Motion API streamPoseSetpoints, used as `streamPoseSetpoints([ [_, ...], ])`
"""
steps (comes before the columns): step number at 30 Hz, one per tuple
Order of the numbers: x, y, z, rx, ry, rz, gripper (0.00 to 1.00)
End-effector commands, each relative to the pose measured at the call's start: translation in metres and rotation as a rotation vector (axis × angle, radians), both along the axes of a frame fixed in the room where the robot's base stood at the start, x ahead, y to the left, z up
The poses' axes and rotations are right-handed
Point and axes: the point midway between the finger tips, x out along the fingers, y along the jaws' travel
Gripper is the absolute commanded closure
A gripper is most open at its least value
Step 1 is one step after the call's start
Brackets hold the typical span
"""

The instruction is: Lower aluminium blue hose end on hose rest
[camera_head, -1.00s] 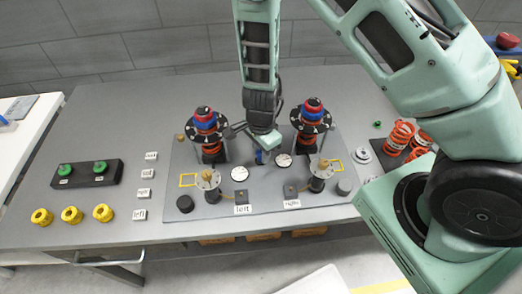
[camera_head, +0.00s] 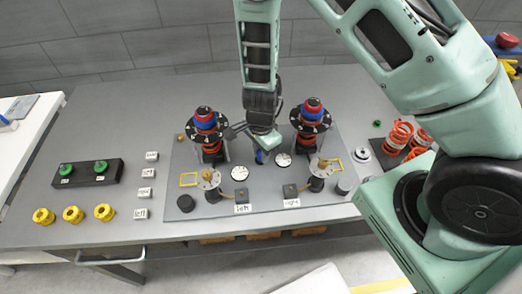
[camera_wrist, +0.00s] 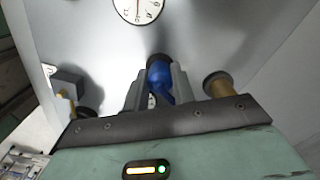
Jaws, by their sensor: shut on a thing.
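My gripper (camera_head: 262,153) points down at the middle of the fixture plate, between the two red-and-blue topped towers. Its jaws are shut on a blue hose end (camera_head: 260,158), which shows only as a small blue patch in the head view. In the wrist view the blue hose end (camera_wrist: 160,76) sits between the two grey fingers of my gripper (camera_wrist: 157,90), with a dark round part at its far end. I cannot tell which part is the hose rest, nor whether the hose end touches anything below it.
The left tower (camera_head: 206,122) and right tower (camera_head: 310,118) stand close on either side of my gripper. White dials (camera_head: 239,173) and small brass-topped posts (camera_head: 209,180) stand in front. Yellow knobs (camera_head: 74,215) and a black box (camera_head: 88,173) are on the left; orange springs (camera_head: 398,137) are on the right.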

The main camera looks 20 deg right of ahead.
Motion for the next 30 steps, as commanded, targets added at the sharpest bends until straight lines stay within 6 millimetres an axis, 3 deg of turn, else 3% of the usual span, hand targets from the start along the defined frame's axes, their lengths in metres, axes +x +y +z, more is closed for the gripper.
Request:
streamPoseSetpoints([
  [25, 0.0001, 0.0004, -0.0033, 0.0, -0.001, 0.001, 1.0],
  [26, 0.0001, 0.0005, -0.003, 0.0, -0.001, 0.001, 0.69],
  [27, 0.0001, 0.0005, -0.0028, 0.0, -0.001, 0.001, 0.58],
  [28, 0.0001, 0.0005, -0.0028, 0.0, -0.001, 0.001, 0.5],
  [30, 0.0001, 0.0004, -0.0027, 0.0, -0.001, 0.001, 0.49],
])
